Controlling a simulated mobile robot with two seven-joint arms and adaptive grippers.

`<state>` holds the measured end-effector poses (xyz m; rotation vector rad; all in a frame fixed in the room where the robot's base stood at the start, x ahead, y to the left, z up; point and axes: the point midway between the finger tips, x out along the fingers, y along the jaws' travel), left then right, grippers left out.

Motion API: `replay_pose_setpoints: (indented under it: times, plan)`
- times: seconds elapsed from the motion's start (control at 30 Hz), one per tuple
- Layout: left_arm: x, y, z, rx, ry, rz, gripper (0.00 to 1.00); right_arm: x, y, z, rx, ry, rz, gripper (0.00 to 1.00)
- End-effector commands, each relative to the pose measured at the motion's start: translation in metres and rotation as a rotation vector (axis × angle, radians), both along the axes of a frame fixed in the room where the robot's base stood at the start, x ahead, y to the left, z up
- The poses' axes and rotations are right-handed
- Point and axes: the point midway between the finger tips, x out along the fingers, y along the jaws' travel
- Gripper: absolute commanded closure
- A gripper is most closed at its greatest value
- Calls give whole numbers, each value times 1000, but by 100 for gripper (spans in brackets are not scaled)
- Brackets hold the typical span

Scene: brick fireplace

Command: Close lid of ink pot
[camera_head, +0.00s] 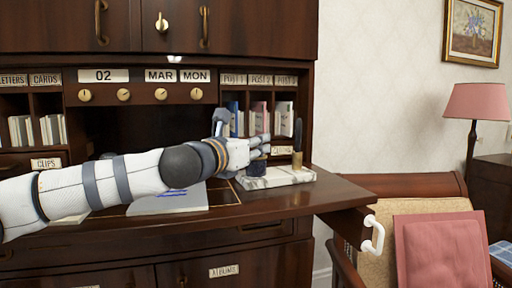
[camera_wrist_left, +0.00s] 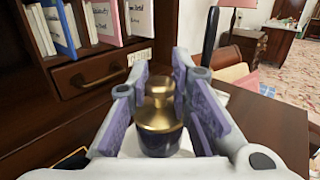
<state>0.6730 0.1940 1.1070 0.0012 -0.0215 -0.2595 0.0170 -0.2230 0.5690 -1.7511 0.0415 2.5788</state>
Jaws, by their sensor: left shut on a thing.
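The ink pot (camera_head: 257,166) is dark and stands on a white marble stand (camera_head: 283,177) on the desk, below my left gripper. In the left wrist view the ink pot (camera_wrist_left: 158,143) has a dark body with its gold lid (camera_wrist_left: 158,114) above it. The lid is upright with a knob on top; I cannot tell whether it is fully seated. My left gripper (camera_head: 266,144) is shut on the lid, its purple-padded fingers on either side of the knob, as the wrist view shows (camera_wrist_left: 163,88). My right gripper is not in view.
A pen in a gold holder (camera_head: 297,160) stands right of the pot on the same stand. Books (camera_head: 259,118) fill the cubbies behind, above a small drawer (camera_wrist_left: 92,73). Paper (camera_head: 168,202) lies under my arm. A chair with a pink cushion (camera_head: 440,250) stands at the right.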

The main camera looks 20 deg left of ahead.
Motion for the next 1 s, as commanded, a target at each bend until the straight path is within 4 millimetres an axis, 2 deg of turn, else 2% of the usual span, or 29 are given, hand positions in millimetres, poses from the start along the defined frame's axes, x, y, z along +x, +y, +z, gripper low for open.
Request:
replay_pose_setpoints:
  times: [0.03,0.27,0.3,0.37,0.63,0.73,1.0]
  plan:
    - [2,0,-8,7,-5,0,100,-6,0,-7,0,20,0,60]
    - [0,0,-2,9,-12,0,100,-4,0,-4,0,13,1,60]
    - [0,0,-2,9,-12,0,72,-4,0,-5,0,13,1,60]
    - [0,0,-2,9,-12,0,59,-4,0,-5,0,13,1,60]
    - [0,0,-2,9,-12,1,59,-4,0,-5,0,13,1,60]
    - [-8,3,-2,9,-12,2,59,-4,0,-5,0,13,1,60]
    - [-75,21,-3,9,-14,1,59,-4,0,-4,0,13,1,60]
